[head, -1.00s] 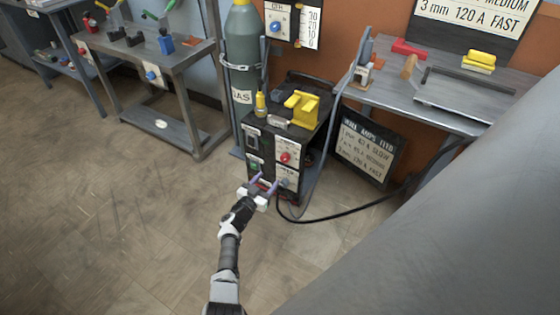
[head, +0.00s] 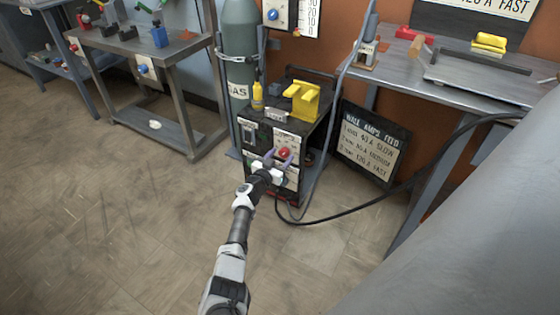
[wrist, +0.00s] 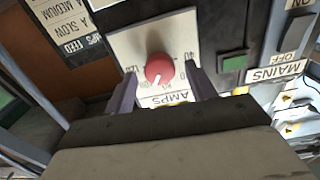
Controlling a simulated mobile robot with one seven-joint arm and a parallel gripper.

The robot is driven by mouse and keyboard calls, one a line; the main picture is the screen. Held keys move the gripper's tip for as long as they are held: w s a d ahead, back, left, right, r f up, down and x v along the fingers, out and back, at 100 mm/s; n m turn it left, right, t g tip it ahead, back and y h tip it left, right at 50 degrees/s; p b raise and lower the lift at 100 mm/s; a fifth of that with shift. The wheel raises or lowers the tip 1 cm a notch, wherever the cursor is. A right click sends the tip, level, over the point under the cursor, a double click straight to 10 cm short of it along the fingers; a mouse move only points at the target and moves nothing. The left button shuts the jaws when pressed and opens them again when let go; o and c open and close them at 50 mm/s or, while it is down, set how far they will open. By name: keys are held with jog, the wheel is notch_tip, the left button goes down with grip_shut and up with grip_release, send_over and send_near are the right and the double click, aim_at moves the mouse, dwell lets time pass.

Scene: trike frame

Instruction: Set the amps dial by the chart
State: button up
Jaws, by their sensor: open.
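The amps dial is a red knob (wrist: 158,68) with a pale pointer mark on a white scale plate (wrist: 137,42) lettered AMPS, on the front of the dark welder (head: 262,128). In the head view the red knob (head: 284,153) shows just beyond my fingertips. My gripper (head: 277,160) is open, its two purple fingers on either side of the knob in the picture; I cannot tell whether they touch it. In the wrist view my gripper (wrist: 160,88) has the knob between its fingertips. The chart (head: 370,147) is a dark board headed WALL AMPS FEED, leaning at the right.
A green switch (wrist: 234,66) and a MAINS label (wrist: 276,72) sit beside the dial plate. A yellow holder (head: 302,100) rests on the welder top. A black cable (head: 390,190) loops at the right. The floor at left is clear.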

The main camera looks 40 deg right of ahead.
jog(key=shift+c, duration=0.3)
jog(key=c, duration=0.9)
jog(key=shift+c, duration=0.2)
jog(key=m, duration=0.5)
jog(key=shift+f+m, duration=0.1)
jog(key=shift+m, duration=0.3)
jog(key=m+b, duration=0.1)
jog(key=m, duration=0.3)
jog(key=shift+m, duration=0.4)
jog(key=shift+s, duration=0.1)
jog(key=o, duration=1)
